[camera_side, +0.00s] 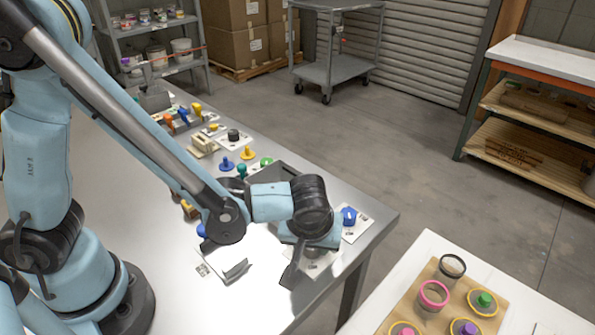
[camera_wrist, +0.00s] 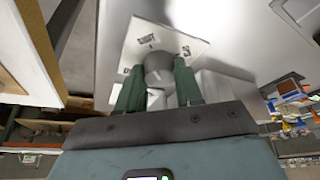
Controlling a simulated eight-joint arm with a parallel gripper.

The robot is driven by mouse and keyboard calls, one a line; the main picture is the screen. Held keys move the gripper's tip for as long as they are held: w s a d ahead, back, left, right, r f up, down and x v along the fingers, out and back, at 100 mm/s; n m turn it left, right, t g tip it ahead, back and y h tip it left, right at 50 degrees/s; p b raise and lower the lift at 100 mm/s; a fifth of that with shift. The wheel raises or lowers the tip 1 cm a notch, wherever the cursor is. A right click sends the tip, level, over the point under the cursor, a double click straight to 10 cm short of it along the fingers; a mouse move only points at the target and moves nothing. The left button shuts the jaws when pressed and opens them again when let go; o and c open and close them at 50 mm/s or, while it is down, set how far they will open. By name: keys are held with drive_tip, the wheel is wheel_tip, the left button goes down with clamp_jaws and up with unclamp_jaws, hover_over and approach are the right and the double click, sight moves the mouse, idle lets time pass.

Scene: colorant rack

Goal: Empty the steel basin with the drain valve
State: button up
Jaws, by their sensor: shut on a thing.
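My gripper (camera_wrist: 158,72) has its two green fingers on either side of a grey round knob (camera_wrist: 157,62) and is shut on it. The knob stands on a white plate (camera_wrist: 190,45) with a printed label that seems to read SHUT, so it looks like the drain valve. In the side view my gripper (camera_side: 308,245) points down at the near right end of the bench, and its wrist hides the knob. A dark grey rectangular rim (camera_side: 284,172) behind my forearm may be the steel basin; its inside is mostly hidden, so I cannot tell its contents.
A blue valve (camera_side: 349,215) on a white plate stands close to the right of my wrist. Yellow (camera_side: 248,153) and green (camera_side: 266,162) knobs stand behind my forearm. A bent grey piece (camera_side: 236,269) lies left of my gripper. A white table (camera_side: 400,290) with coloured-rim cups is at the lower right.

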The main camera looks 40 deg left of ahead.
idle(0.3)
drive_tip(key=o, duration=1)
drive_tip(key=shift+o, duration=0.2)
drive_tip(key=v, duration=1.2)
drive_tip(key=a+r+m+t+h, duration=0.2)
drive_tip(key=a+m, duration=0.4)
drive_tip(key=a, duration=1.2)
drive_tip(key=shift+s+m+t+h, duration=0.15)
drive_tip(key=shift+m+t+h, duration=0.2)
drive_tip(key=shift+t, duration=0.45)
